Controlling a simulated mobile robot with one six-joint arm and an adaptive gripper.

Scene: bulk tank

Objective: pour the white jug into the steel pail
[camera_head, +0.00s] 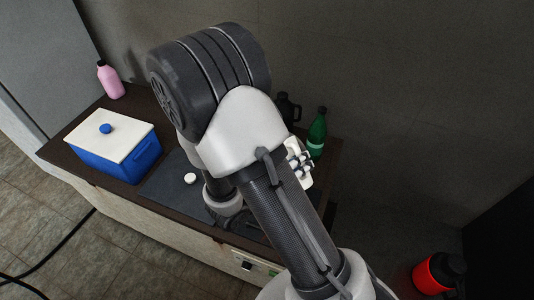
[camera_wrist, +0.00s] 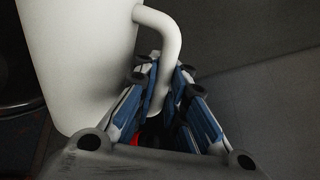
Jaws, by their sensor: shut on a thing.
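The white jug (camera_wrist: 82,55) fills the upper left of the wrist view, close to the camera. Its handle (camera_wrist: 172,45) runs down between the fingers of my gripper (camera_wrist: 166,82), which is shut on it. In the head view my arm covers most of the gripper and jug; a small white part of the jug (camera_head: 306,179) shows right of the arm, above the counter's right end. I cannot make out the steel pail for certain in either view. A dark curved rim at the left edge of the wrist view is mostly hidden by the jug.
A blue cooler with a white lid (camera_head: 120,140) and a pink bottle (camera_head: 110,80) stand on the counter's left. A green bottle (camera_head: 317,132) and a dark jug (camera_head: 287,108) stand at the back right. A white round cap (camera_head: 190,178) lies on the dark mat (camera_head: 165,188). A red container (camera_head: 438,274) is lower right.

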